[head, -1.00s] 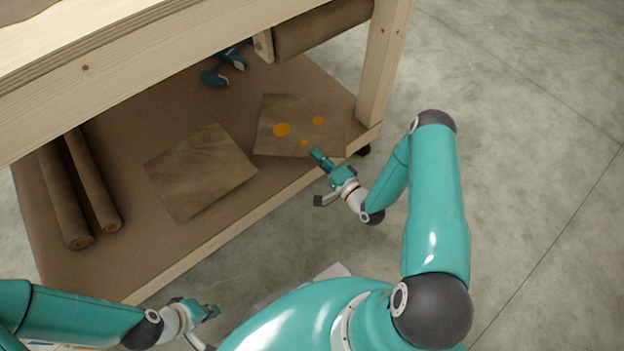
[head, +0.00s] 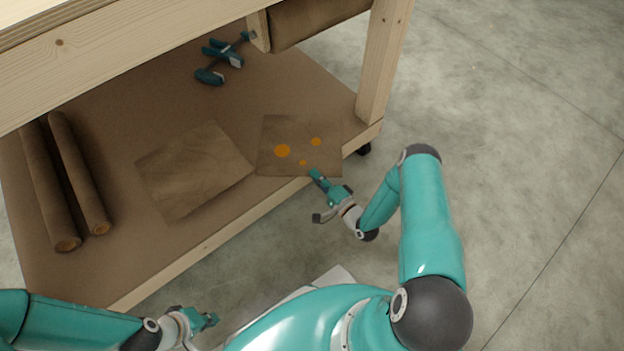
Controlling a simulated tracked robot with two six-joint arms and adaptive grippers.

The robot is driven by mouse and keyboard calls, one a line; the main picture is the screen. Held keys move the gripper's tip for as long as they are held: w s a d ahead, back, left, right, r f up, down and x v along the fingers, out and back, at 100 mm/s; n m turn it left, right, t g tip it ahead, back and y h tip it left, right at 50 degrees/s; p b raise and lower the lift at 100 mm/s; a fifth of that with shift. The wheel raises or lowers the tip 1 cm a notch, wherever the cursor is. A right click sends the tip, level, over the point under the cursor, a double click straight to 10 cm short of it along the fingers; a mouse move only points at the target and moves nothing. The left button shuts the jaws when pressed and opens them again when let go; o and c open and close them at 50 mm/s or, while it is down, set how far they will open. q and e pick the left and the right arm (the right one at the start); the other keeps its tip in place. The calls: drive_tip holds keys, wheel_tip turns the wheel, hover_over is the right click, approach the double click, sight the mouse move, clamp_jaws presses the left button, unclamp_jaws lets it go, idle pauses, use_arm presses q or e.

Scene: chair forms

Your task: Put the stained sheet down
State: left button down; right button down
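The stained sheet (head: 276,134) is a square brown sheet with orange spots, in the head view at the right end of the lower shelf (head: 225,105). Its lower right corner shows past the shelf's front edge. My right gripper (head: 317,175) is at the sheet's near edge, which moves with it, and appears shut on it. Whether the sheet touches the shelf or hangs just above it I cannot tell. My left gripper (head: 209,320) is low in the view, away from the sheet. Its fingers are too small to tell open from shut.
A plain brown sheet (head: 192,170) lies left of the stained one. Two brown rolls (head: 50,190) (head: 80,175) lie at the shelf's left. A teal tool (head: 222,58) lies at the back. A wooden leg (head: 384,65) stands at the right corner, with clear floor beyond.

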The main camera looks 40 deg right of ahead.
drive_tip(key=shift+f, duration=0.1)
drive_tip(key=c, duration=1.3)
unclamp_jaws()
